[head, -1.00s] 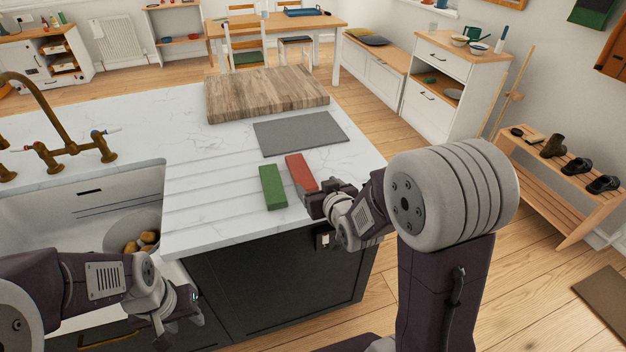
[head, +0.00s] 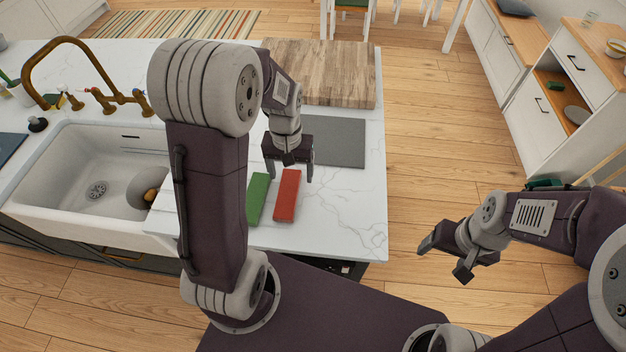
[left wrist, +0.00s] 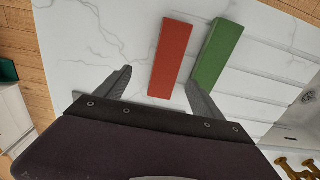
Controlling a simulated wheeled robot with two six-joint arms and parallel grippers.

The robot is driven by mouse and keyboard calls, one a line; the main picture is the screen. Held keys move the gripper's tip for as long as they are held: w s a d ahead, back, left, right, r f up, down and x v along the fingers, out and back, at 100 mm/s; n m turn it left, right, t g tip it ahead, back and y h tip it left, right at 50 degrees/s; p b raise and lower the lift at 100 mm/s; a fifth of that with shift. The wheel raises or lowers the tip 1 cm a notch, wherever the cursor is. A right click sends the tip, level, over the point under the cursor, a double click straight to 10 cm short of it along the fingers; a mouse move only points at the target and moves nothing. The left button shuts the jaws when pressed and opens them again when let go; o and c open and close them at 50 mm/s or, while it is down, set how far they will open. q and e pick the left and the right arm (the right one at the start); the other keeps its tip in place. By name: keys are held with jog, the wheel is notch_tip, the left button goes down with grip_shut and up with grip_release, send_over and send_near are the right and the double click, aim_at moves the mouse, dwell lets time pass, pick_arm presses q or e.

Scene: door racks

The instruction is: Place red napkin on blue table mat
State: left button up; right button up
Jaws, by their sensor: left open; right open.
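The red napkin (head: 287,195) is a folded block lying on the white counter. It also shows in the left wrist view (left wrist: 173,58), with its near end between my finger lines. My left gripper (head: 289,176) is open and empty at the napkin's far end; the exact height is unclear. A flat grey mat (head: 345,143) lies behind the gripper, partly hidden by it. No plainly blue mat shows; a dark blue-grey flat thing (head: 9,147) is cut off at the left edge. My right gripper (head: 443,260) is open and empty over the floor, right of the counter.
A green block (head: 257,199) lies close to the left of the red napkin, also seen in the left wrist view (left wrist: 217,55). A wooden board (head: 335,75) lies behind the grey mat. The sink (head: 95,180) is at left. The counter's front right is clear.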

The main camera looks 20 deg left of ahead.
aim_at(287, 195)
pick_arm(q)
jog(key=s+a+f, duration=0.1)
jog(key=s+f, duration=0.1)
jog(key=shift+a+f, duration=0.3)
jog(key=shift+a, duration=0.1)
jog(key=shift+w+d+f, duration=0.55)
jog(key=shift+w+f, duration=0.05)
jog(key=shift+f, duration=0.25)
jog(key=f, duration=0.2)
jog(key=s+f, duration=0.1)
jog(key=f, duration=0.1)
jog(key=shift+a+p, duration=0.35)
jog(key=shift+a+f, duration=0.1)
jog(key=shift+f, duration=0.2)
jog(key=shift+w, duration=0.15)
jog(key=shift+d, duration=0.25)
jog(key=c, duration=1.4)
jog(key=shift+a, duration=0.15)
jog(key=shift+c, duration=0.2)
pick_arm(e)
jog(key=shift+s+a+r, duration=0.45)
jog(key=shift+a, duration=0.15)
